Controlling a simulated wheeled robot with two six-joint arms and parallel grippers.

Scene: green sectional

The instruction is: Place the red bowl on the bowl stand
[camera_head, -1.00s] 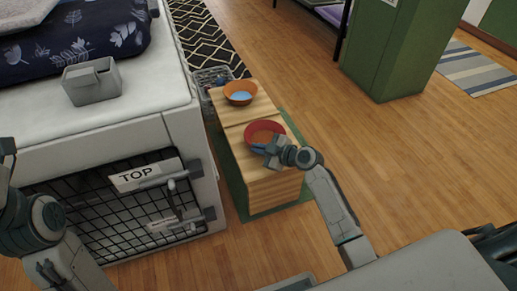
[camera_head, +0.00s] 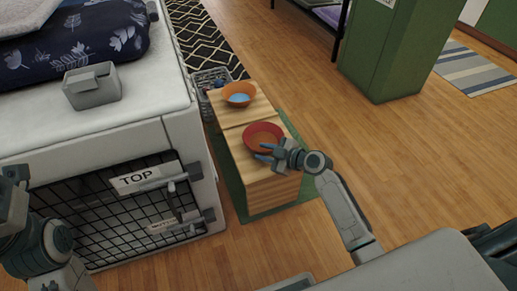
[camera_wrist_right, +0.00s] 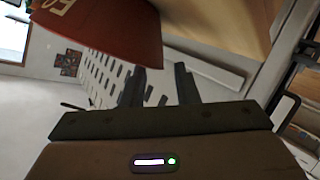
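The red bowl (camera_head: 262,137) sits upright on the near part of the wooden bowl stand (camera_head: 258,188). An orange bowl (camera_head: 239,95) with blue contents is on the far part of the stand. My right gripper (camera_head: 264,152) is open at the near right side of the red bowl, its blue-tipped fingers by the rim. In the right wrist view the fingers (camera_wrist_right: 160,82) are apart with nothing between them, and the red bowl (camera_wrist_right: 115,30) is just beyond their tips. My left arm (camera_head: 38,245) is at the left edge; its fingers do not show clearly.
A white crate with a wire door (camera_head: 115,210) stands left of the stand, with a grey bin (camera_head: 92,88) on top. A wire basket (camera_head: 209,79) is behind the stand. A green mat (camera_head: 236,190) lies under the stand. The wooden floor to the right is open.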

